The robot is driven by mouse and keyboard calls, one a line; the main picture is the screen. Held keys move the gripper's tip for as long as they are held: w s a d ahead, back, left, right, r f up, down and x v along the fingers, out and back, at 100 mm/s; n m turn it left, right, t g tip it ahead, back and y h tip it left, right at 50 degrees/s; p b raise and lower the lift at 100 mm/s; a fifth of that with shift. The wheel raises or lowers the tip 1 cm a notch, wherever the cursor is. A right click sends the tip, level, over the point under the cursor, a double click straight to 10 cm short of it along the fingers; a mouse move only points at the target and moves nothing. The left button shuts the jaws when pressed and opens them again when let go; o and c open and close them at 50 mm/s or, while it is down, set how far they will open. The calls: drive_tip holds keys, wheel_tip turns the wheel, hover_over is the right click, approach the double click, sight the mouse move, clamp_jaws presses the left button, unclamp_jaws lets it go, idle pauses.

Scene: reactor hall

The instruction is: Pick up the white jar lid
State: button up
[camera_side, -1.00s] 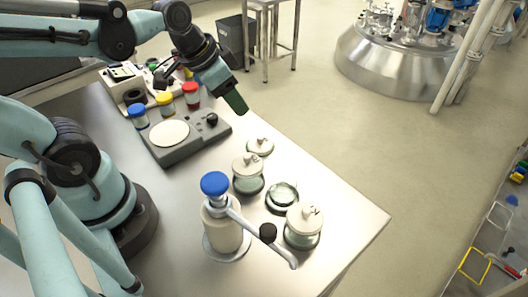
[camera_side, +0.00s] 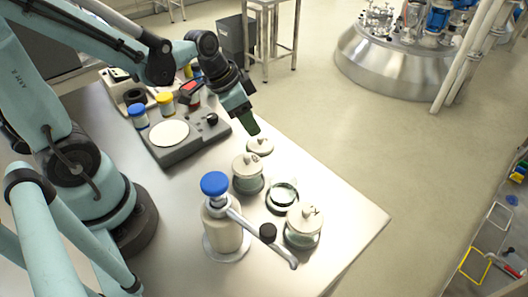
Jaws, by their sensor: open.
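A white jar lid (camera_side: 260,147) with a small knob lies loose on the steel table, behind the jars. An open glass jar (camera_side: 283,195) stands without a lid nearer the front. Two more jars carry similar white lids: one jar (camera_side: 248,184) just in front of the loose lid, and another jar (camera_side: 302,237) at the front right. My gripper (camera_side: 252,129) is open and empty, tilted, with its dark green fingertips just behind and above the loose lid. Whether the fingertips touch the lid is hard to tell.
A blue-topped dispenser (camera_side: 222,222) with a lever arm stands at the front. A grey scale (camera_side: 186,137) and small blue-capped (camera_side: 139,115) and yellow-capped (camera_side: 165,103) jars stand on the left. The table's right edge lies close to the loose lid.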

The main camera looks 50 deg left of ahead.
sight(260, 137)
drive_tip(key=shift+x, duration=2.75)
drive_tip(key=shift+d, duration=0.15)
drive_tip(key=shift+c, duration=0.3)
clamp_jaws()
